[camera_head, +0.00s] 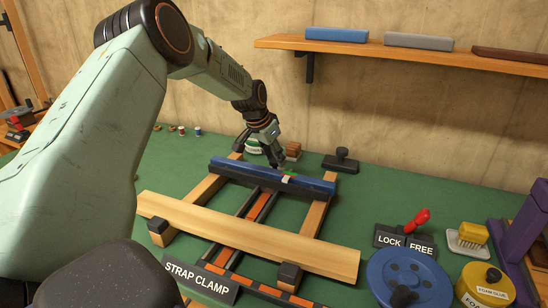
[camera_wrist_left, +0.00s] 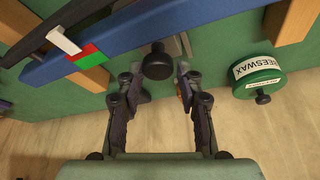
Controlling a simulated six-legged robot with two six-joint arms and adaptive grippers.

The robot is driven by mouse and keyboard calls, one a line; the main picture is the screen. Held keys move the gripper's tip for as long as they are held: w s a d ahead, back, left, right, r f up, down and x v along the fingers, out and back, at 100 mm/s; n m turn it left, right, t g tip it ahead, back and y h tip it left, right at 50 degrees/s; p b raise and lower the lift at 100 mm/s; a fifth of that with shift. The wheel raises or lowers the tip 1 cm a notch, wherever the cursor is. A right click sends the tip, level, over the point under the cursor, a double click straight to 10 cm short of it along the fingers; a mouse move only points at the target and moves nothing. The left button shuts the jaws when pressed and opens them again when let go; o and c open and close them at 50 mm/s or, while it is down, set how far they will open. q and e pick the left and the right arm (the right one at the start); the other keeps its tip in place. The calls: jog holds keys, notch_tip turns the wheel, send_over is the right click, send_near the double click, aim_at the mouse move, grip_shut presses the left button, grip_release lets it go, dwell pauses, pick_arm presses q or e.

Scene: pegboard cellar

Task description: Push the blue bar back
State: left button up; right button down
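The blue bar (camera_head: 235,171) lies across two wooden rails on the green bench, with a small red, green and white mark on it. It crosses the top of the left wrist view (camera_wrist_left: 130,38). A black knob (camera_wrist_left: 157,62) sits at its wall-side edge. My left gripper (camera_head: 276,160) is at the bar's far side, behind its middle. In the left wrist view the gripper (camera_wrist_left: 158,82) is open, with its fingers apart on either side of the knob; contact cannot be told. My right gripper is not in view.
A pale wooden beam (camera_head: 245,238) lies nearer, parallel to the bar. A red lever (camera_head: 417,221) leans toward FREE beside a blue wheel (camera_head: 375,275). A green beeswax tin (camera_wrist_left: 258,77) stands close by the gripper. A wall shelf (camera_head: 400,51) is above.

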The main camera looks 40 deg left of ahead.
pick_arm(q)
jog(key=shift+o, duration=1.4)
jog(key=shift+s, duration=0.15)
jog(key=v, duration=1.2)
jog(key=shift+d, duration=0.1)
